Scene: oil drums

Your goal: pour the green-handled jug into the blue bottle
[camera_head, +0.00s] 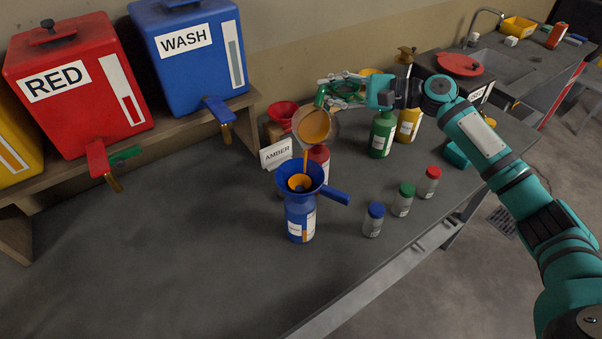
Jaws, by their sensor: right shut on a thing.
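The green-handled jug (331,128) is clear, holds amber liquid and is tilted with its mouth toward the front left. A stream of amber liquid runs from it into the blue funnel (287,176). The funnel sits in the neck of the blue bottle (296,226), which stands upright on the bench. Some amber liquid shows inside the funnel bowl. My right gripper (338,92) is shut on the jug's green handle, above and behind the bottle. My left gripper is not in view.
Small jars with blue (373,220), green (403,201) and red (429,184) lids stand right. The bench's left front is clear.

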